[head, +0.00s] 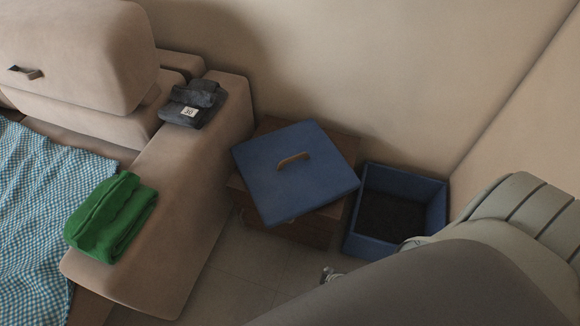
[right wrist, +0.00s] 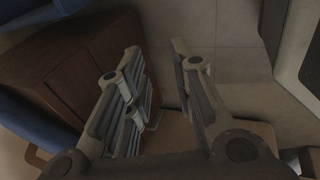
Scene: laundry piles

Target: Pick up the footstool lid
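The footstool lid (head: 290,180) is a flat blue square with a tan wooden handle (head: 293,161). It lies on top of a brown wooden side table (head: 325,229), turned at an angle and overhanging its edges. The open blue footstool box (head: 401,178) stands on the floor to the right, dark inside. My right gripper (right wrist: 156,62) is open and empty in the right wrist view, pointing past the wooden table (right wrist: 65,75) over the floor. A blue edge (right wrist: 22,125), probably the lid, shows at that view's left. In the head view my right arm hides most of the gripper. My left gripper is not in view.
A beige sofa (head: 165,215) stands left of the table. Its armrest bears a folded green cloth (head: 110,217) and dark folded clothing (head: 190,103). A blue checked cloth (head: 45,190) lies on the seat. Walls close the back and right. Some floor (head: 225,265) is clear in front.

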